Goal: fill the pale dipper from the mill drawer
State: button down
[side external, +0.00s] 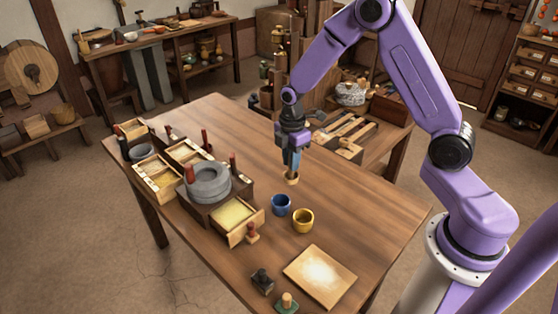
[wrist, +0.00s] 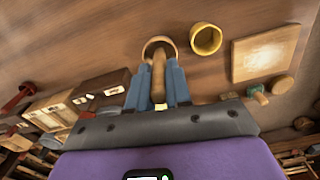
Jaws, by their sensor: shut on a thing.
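My gripper (side external: 291,160) is over the middle of the table, pointing down. In the wrist view its two blue fingers (wrist: 158,82) are shut on the wooden handle of the pale dipper (wrist: 158,44). The dipper's round bowl shows past the fingertips; in the side view the bowl (side external: 292,181) is just below them, and I cannot tell if it touches the table. The inside of the bowl is not clear. The mill, a grey round stone (side external: 207,183) on a dark wooden box, stands to the left. Its mill drawer (side external: 245,229) is pulled out and holds yellow meal.
A blue cup (side external: 281,205) and a yellow cup (side external: 303,220) stand between my gripper and the front. A pale board (side external: 320,276), a dark block (side external: 262,281) and a green stamp (side external: 287,303) lie nearer the front. Small wooden boxes (side external: 160,178) line the left. The table's right side is clear.

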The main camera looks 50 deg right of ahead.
jog(key=s+r, duration=0.2)
jog(key=s, duration=0.3)
jog(key=w+a+f+n, duration=0.25)
jog(key=w+a, duration=0.35)
jog(key=a, duration=0.3)
jog(key=w+a+f+n, duration=0.2)
jog(key=w+a+n, duration=0.25)
jog(key=a, duration=0.35)
jog(key=shift+m, duration=0.5)
jog(key=shift+w+f, duration=0.2)
jog(key=shift+f, duration=1.45)
jog(key=shift+w+f, duration=0.2)
jog(key=shift+f, duration=1.4)
notch_tip(320, 180, up, 7)
jog(key=shift+f, duration=0.2)
